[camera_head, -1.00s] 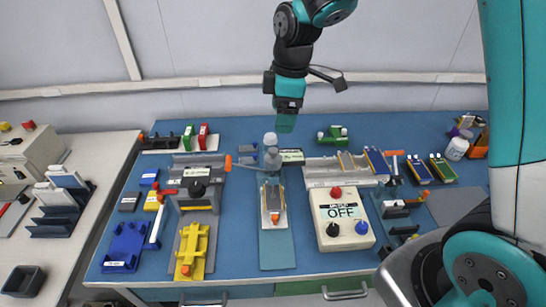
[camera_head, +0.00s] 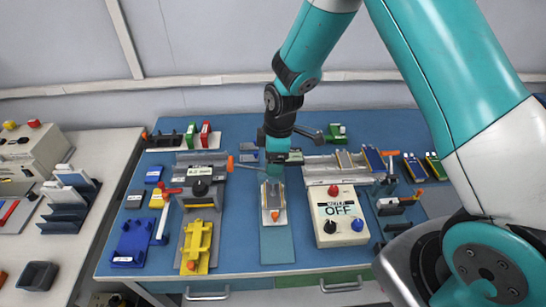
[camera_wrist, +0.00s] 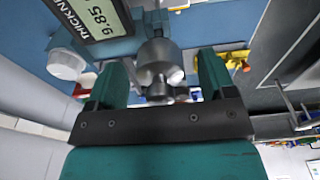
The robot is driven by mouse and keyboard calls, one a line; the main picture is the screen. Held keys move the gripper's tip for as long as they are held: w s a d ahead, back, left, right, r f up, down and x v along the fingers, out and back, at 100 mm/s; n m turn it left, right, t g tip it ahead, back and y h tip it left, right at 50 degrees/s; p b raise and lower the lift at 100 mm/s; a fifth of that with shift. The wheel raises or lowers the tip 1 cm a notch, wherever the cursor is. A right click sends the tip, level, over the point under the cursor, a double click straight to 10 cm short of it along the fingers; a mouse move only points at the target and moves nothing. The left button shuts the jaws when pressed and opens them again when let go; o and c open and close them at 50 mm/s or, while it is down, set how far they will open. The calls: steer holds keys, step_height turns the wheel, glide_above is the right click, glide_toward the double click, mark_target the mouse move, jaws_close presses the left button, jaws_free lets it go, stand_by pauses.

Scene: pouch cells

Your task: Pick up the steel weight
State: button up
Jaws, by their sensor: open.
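The steel weight (camera_wrist: 160,58) is a grey metal cylinder with a narrower knob, seen in the wrist view between my two fingers. My gripper (camera_wrist: 162,62) is open, with one green finger on each side of the weight. Small gaps seem to show between the fingers and the metal. In the head view my gripper (camera_head: 275,168) hangs low over the blue bench, behind the silver pouch-cell fixture, and hides the weight there.
A thickness display (camera_wrist: 92,14) reading 9.85 is close beside the weight. The control box marked OFF (camera_head: 340,217), a grey press (camera_head: 200,190) and a yellow fixture (camera_head: 197,245) stand nearer the front. The blue mat (camera_head: 277,248) has bare room at the front.

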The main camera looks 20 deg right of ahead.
steer(key=c, duration=1.3)
steer(key=shift+r, duration=0.15)
